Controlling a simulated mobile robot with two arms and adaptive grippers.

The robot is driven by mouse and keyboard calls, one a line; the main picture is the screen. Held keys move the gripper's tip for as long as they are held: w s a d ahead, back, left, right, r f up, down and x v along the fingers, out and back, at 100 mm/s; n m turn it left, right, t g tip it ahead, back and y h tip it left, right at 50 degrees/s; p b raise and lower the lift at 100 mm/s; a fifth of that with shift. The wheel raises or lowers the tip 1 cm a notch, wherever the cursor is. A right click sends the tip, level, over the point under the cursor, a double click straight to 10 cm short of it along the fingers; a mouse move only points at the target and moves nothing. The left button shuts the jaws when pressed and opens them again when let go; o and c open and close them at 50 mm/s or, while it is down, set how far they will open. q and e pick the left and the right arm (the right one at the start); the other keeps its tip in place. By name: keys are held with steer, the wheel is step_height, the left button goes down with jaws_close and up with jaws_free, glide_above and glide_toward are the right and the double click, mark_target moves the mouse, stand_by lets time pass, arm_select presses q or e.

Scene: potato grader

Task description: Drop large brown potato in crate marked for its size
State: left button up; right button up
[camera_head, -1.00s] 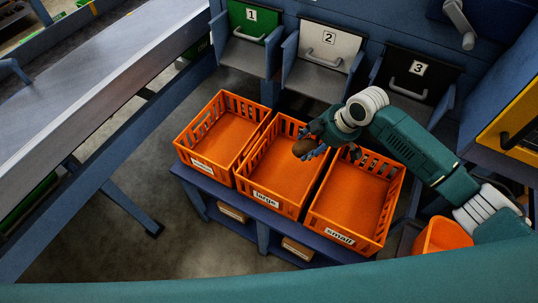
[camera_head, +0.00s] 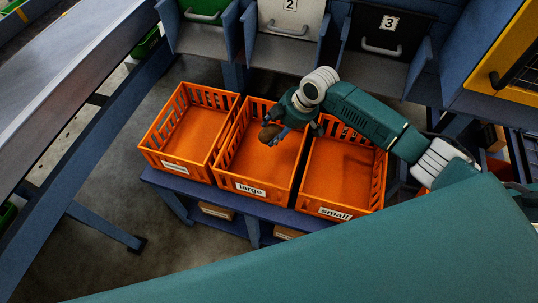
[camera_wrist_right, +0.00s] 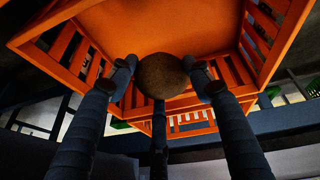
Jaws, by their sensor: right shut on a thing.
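My right gripper (camera_head: 275,129) is shut on a brown potato (camera_head: 269,133) above the middle crate, marked "large" (camera_head: 250,189). The right wrist view shows the potato (camera_wrist_right: 162,76) held between the fingertips, with an orange crate (camera_wrist_right: 190,20) beyond it. That crate looks empty. To its right stands the crate marked "small" (camera_head: 335,211), also empty. To its left stands a third orange crate (camera_head: 176,166) whose label is too small to read. My left gripper is not in view.
The crates stand on a blue bench (camera_head: 225,196). Behind them are a green bin (camera_head: 203,12), a white bin marked 2 (camera_head: 290,20) and a black bin marked 3 (camera_head: 385,35). A long conveyor (camera_head: 75,70) runs along the left.

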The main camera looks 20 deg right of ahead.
steer(key=shift+f, duration=0.15)
steer(key=o, duration=1)
steer(key=shift+c, duration=0.2)
steer(key=o, duration=0.4)
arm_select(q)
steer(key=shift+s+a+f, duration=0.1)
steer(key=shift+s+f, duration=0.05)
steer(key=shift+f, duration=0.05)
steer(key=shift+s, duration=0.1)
arm_select(e)
steer(key=shift+d, duration=0.1)
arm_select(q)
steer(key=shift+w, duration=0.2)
arm_select(e)
steer(key=v, duration=1.2)
